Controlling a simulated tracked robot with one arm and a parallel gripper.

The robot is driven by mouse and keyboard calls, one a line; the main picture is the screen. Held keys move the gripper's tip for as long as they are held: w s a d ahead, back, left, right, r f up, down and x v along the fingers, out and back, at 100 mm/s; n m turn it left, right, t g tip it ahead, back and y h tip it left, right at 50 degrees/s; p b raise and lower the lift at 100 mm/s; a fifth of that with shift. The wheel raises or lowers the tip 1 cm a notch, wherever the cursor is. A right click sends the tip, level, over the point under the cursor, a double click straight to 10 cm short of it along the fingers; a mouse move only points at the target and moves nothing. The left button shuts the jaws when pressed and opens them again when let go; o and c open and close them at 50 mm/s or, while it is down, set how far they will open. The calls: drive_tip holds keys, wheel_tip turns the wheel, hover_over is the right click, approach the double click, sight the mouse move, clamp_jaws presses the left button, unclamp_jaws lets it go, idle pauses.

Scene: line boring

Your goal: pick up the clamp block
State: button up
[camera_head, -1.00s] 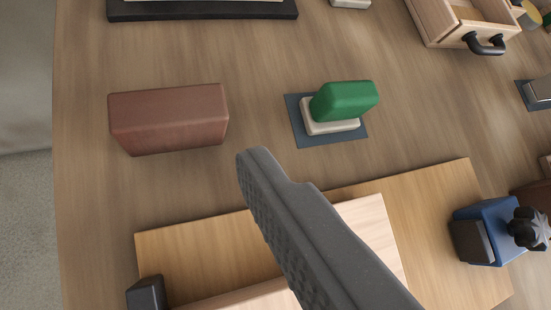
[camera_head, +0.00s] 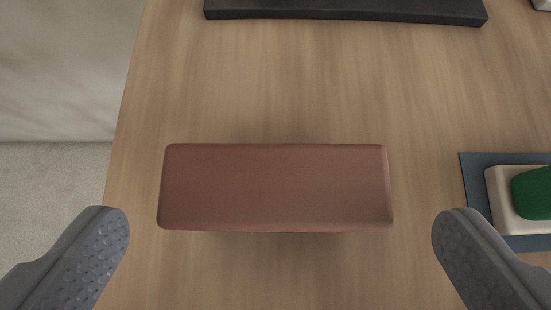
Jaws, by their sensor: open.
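The clamp block (camera_head: 275,186) appears to be the plain reddish-brown block with rounded edges in the middle of the view. It lies flat on the wooden table with its long side running left to right. My gripper (camera_head: 281,214) is open and empty. One finger is left of the block's near left corner and the other is right of its near right corner. Both fingertips are apart from the block, with bare table showing between. The block's underside is hidden.
A black bar or tray edge (camera_head: 345,10) lies beyond the block at the top. On the right, a green block (camera_head: 533,193) rests on a pale base (camera_head: 498,195) over a blue-grey mat (camera_head: 475,180). The wooden table (camera_head: 270,80) is clear around the block; its left edge is close.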

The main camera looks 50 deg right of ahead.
sight(271, 209)
drive_tip(key=shift+x, duration=2.65)
drive_tip(key=shift+w+a, duration=0.1)
drive_tip(key=shift+a, duration=0.05)
drive_tip(key=c, duration=0.9)
